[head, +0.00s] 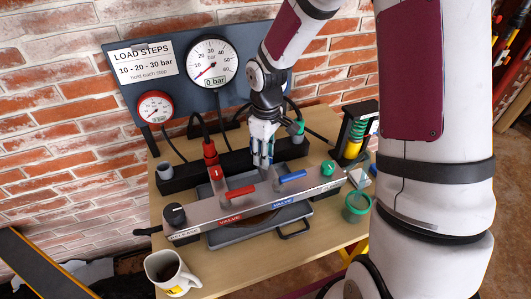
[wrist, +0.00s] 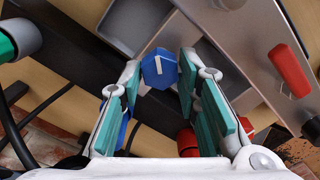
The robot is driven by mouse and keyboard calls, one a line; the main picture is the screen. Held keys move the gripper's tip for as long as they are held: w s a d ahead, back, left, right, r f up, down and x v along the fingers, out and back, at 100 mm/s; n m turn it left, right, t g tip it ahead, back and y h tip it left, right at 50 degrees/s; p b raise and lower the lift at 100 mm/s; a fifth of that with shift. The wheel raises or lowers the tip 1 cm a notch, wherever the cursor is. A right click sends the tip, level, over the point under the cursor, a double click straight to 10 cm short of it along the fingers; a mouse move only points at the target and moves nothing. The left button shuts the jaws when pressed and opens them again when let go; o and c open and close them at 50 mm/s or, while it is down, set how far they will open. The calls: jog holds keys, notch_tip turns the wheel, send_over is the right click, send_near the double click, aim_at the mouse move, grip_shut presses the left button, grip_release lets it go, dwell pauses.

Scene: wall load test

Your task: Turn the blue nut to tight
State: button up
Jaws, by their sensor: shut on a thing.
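The blue nut (wrist: 158,68), with a white mark line on its face, sits between my fingertips in the wrist view. My gripper (wrist: 160,77) is shut on it, one teal-padded finger on each side. In the head view my gripper (head: 262,158) points down behind the grey valve panel, and the nut is hidden there by the fingers. Another blue part shows partly behind my left finger in the wrist view. The large gauge (head: 211,62) has a readout of 0 bar.
The valve panel (head: 255,207) carries a red lever (head: 242,192), a blue lever (head: 293,177), a green knob (head: 328,168) and a black knob (head: 175,214). A red hose fitting (head: 210,150) stands left of my gripper. A mug (head: 170,272) and green cup (head: 356,208) stand nearby.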

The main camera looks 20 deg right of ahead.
jog(key=shift+m, duration=0.3)
jog(key=m, duration=0.4)
jog(key=shift+m, duration=0.3)
jog(key=shift+d+m, duration=0.1)
jog(key=shift+m, duration=2.1)
jog(key=o, duration=1.2)
jog(key=shift+c, duration=0.2)
jog(key=shift+r, duration=0.1)
notch_tip(320, 180, up, 12)
jog(key=shift+d, duration=0.1)
